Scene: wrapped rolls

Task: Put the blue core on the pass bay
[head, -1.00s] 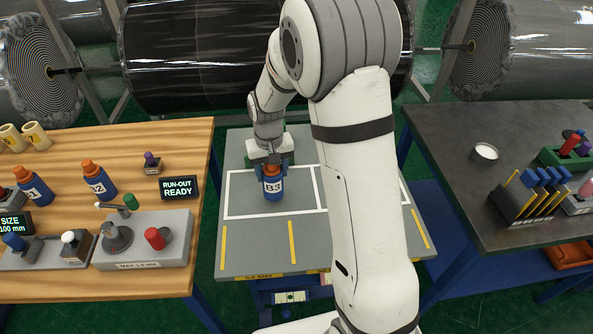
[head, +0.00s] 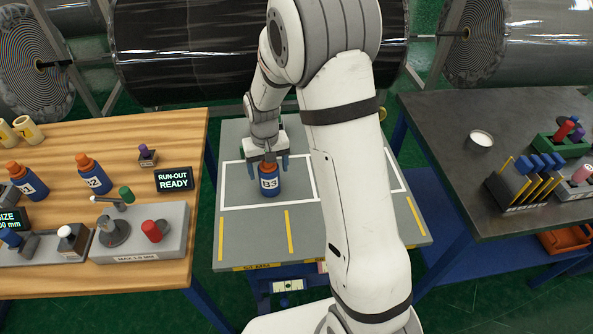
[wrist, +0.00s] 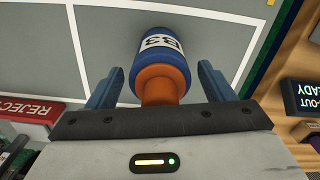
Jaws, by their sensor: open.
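The blue core (head: 269,187), marked B3 with an orange neck, stands upright in the left white-outlined bay (head: 236,204) of the grey table. It also shows in the wrist view (wrist: 160,52). My gripper (head: 268,167) is open at the core's top, with one finger on each side. In the wrist view my gripper's fingers (wrist: 159,80) show gaps on both sides of the orange neck. No pass label is readable in the head view. A red REJECT sign (wrist: 32,108) shows at the left of the wrist view.
A wooden bench (head: 115,265) on the left holds blue cores B1 (head: 27,183) and B2 (head: 95,176), gauges and a RUN-OUT READY display (head: 174,180). A dark bench (head: 430,130) on the right holds racks and a white dish (head: 480,140). My arm hides part of the right bay.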

